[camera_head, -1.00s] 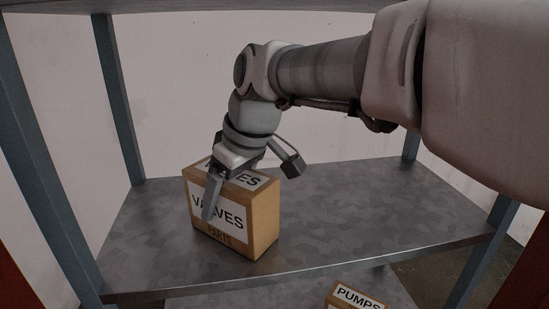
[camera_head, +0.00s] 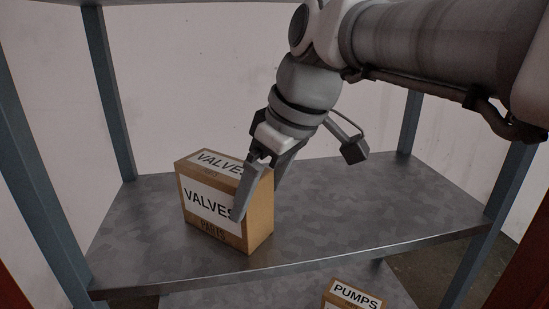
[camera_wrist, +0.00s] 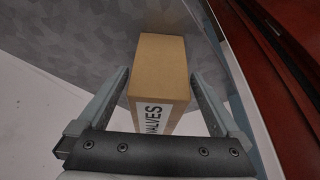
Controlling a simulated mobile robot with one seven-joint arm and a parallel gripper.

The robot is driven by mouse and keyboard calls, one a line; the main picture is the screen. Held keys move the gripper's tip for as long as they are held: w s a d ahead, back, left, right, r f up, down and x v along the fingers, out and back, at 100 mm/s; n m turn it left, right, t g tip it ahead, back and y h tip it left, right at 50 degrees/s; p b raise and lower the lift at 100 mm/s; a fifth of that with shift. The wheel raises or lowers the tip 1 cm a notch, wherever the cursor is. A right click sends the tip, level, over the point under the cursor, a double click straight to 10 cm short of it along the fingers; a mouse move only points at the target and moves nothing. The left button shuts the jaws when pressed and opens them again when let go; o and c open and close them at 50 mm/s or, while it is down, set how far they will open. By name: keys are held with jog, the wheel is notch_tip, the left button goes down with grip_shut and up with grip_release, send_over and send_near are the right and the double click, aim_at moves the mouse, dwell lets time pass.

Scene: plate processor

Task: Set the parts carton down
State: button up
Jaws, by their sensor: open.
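The parts carton (camera_head: 207,212) is a brown box labelled VALVES and PARTS. It stands upright on the metal shelf (camera_head: 330,222), left of the middle in the head view. My gripper (camera_head: 258,195) is open at the carton's right end, with one finger in front of the label and the other behind the box. In the wrist view the carton (camera_wrist: 160,68) lies between and beyond the two spread fingers, with a gap visible beside its sides. The far finger is partly hidden by the carton in the head view.
A second carton labelled PUMPS (camera_head: 352,295) stands on a lower shelf. Blue-grey posts (camera_head: 110,95) frame the shelf, and a pale wall is behind. The shelf right of the carton is clear. Red surfaces (camera_wrist: 275,75) edge the wrist view's right.

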jog(key=s+d+f+m+t+h, duration=0.1)
jog(key=s+d+f+m+h, duration=0.1)
jog(key=s+d+f+m, duration=0.2)
jog(key=s+d+f+m+t+h, duration=0.1)
jog(key=s+d+f+m, duration=0.4)
jog(key=d, duration=0.8)
notch_tip(320, 180, down, 4)
jog(key=m+t, duration=0.1)
jog(key=m, duration=0.1)
jog(key=shift+s+d+r+m+h+b, duration=0.15)
jog(key=shift+r+m+h+b, duration=0.15)
jog(key=shift+m+h, duration=0.1)
